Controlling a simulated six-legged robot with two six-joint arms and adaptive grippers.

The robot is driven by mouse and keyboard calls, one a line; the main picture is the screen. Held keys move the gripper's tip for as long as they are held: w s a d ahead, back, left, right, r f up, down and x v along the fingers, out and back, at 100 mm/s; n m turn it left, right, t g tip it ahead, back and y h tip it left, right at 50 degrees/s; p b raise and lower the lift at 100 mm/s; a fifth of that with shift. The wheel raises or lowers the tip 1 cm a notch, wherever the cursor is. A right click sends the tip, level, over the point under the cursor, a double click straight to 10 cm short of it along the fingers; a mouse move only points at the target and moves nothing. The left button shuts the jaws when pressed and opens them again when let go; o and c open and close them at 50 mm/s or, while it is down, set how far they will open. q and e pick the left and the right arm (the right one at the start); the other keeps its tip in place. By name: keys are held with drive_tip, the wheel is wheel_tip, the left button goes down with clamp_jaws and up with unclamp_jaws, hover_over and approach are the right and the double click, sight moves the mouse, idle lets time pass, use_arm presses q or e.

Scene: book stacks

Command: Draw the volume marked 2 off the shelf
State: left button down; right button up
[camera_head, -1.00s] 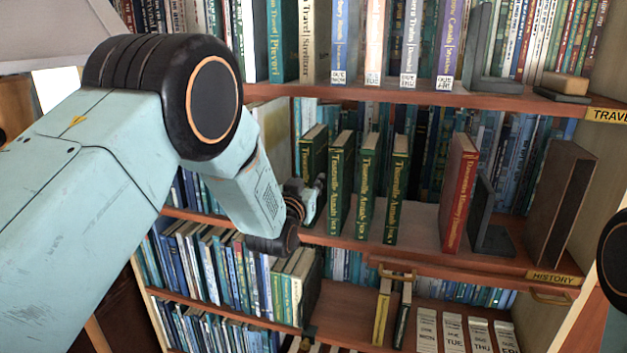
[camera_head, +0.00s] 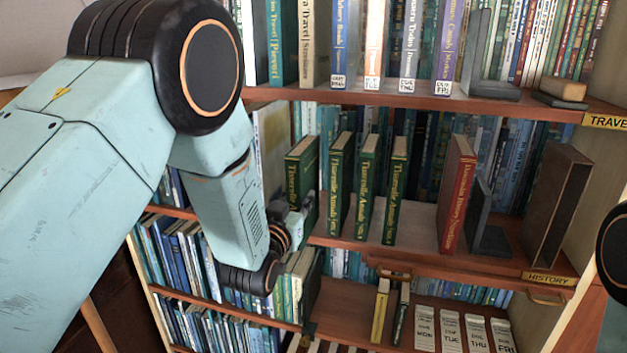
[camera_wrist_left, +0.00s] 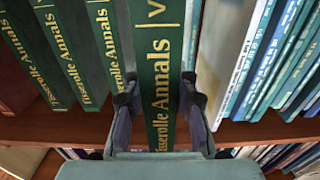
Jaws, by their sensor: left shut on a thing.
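Several green books with gilt lettering, "Annals", stand on the middle shelf (camera_head: 425,250). My left gripper (camera_head: 307,212) is shut on the leftmost green book (camera_head: 301,172), which sticks out in front of the row. In the left wrist view, the two fingers (camera_wrist_left: 159,90) press on both sides of this book's spine (camera_wrist_left: 155,40). Its volume number is cut off or hidden there, and I cannot read it in the head view. Three other green books (camera_head: 340,180) (camera_head: 367,185) (camera_head: 395,190) stand upright to its right, with a gap beside the held one. My right gripper is out of view.
A red book (camera_head: 457,195), a dark bookend (camera_head: 485,225) and a dark brown box-like case (camera_head: 556,205) stand further right. The upper shelf (camera_head: 400,100) with travel books overhangs the row. A pale panel-like book (camera_head: 271,150) is at the left. Space in front of the shelf is open.

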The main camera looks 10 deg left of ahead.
use_arm(q)
drive_tip(key=s, duration=0.9)
drive_tip(key=shift+s+a+r+p, duration=0.15)
drive_tip(key=shift+s+p, duration=0.2)
drive_tip(key=shift+p, duration=0.1)
